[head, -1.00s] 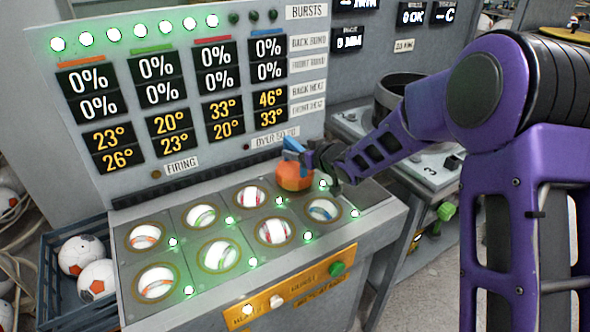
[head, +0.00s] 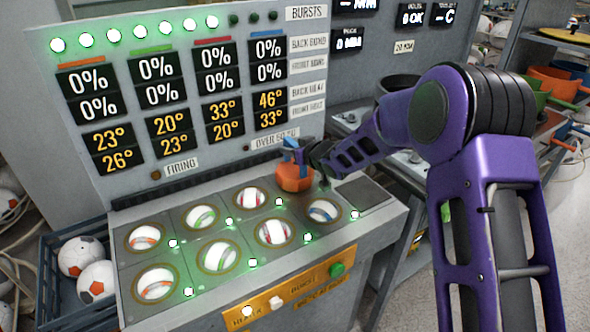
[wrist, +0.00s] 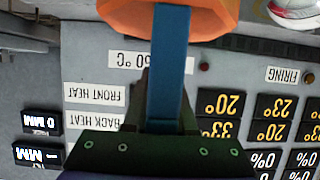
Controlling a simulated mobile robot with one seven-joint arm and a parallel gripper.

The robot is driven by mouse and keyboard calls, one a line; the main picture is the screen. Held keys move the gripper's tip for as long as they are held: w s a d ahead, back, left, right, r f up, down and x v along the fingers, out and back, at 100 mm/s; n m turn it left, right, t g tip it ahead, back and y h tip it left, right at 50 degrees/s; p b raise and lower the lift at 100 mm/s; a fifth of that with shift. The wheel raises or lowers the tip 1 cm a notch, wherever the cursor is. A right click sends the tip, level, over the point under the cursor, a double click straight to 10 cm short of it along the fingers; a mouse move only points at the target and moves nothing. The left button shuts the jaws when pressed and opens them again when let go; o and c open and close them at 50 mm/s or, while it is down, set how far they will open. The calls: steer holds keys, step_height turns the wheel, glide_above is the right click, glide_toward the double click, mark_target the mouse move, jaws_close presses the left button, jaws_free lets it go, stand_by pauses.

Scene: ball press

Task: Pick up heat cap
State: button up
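The heat cap is an orange, faceted cap (head: 294,179) with an upright blue handle (head: 290,150). It is at the back socket of the rightmost column on the press and covers that socket. I cannot tell whether it touches the deck. My gripper (wrist: 167,82) is shut on the blue handle, with a dark finger close against each side. In the wrist view the blue handle (wrist: 168,45) runs up to the orange cap (wrist: 198,14) at the top edge. In the head view the gripper's fingers are small and partly hidden.
Lit sockets with balls fill the deck, including the front right one (head: 323,211). The display panel (head: 185,90) rises behind the cap. A plain grey plate (head: 362,194) lies to the right. A crate of balls (head: 75,285) stands at left; orange and green containers (head: 548,88) sit at far right.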

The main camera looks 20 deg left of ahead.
jaws_close()
stand_by(0.9)
